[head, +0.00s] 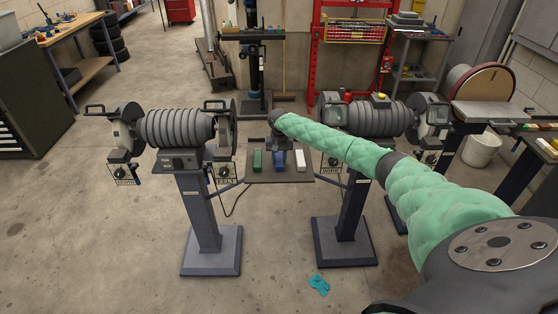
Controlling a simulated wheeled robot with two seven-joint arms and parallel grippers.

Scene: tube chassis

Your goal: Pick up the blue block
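The blue block (281,164) lies on a small dark tray (268,177) between two bench grinders. A green block (257,160) lies to its left and a white block (300,160) to its right. My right arm reaches in from the right, and my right gripper (279,149) points down directly over the blue block. The gripper hides the block's rear part. It is too small and dark to tell whether the fingers are open or closed, or touching the block. My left gripper is out of the picture.
Two pedestal grinders, the left one (175,128) and the right one (378,117), flank the tray closely. A drill press (253,60) and a red press frame (314,70) stand behind. A teal cloth or glove (319,285) lies on the floor. The front left floor is clear.

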